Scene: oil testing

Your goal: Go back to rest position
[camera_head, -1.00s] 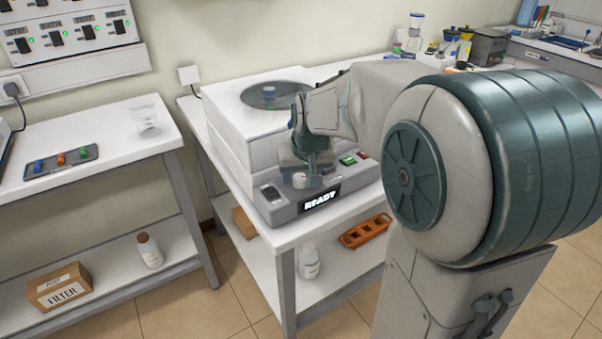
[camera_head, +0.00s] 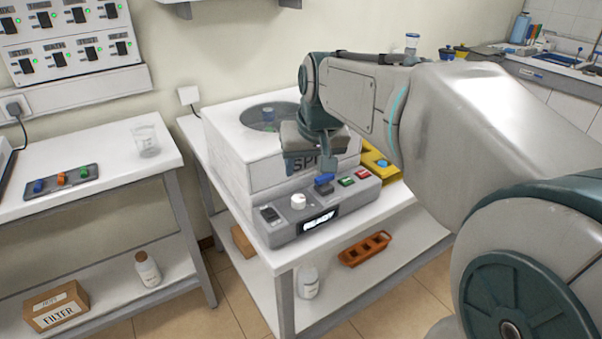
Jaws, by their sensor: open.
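My gripper (camera_head: 308,168) points down above the front control panel of the white centrifuge-like machine (camera_head: 232,160). It is open, with nothing seen between its fingers. My arm reaches in from the right and hides part of the machine's top right side. The panel (camera_head: 285,233) carries a white knob (camera_head: 298,201), a blue-topped lever (camera_head: 324,179), a green button (camera_head: 346,181) and a red button (camera_head: 362,174).
A left table holds a glass beaker (camera_head: 146,141) and a dark tray (camera_head: 50,194) with coloured pieces. A yellow device (camera_head: 378,163) stands right of the machine. An orange rack (camera_head: 365,249) and white bottle (camera_head: 308,282) are on the lower shelf.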

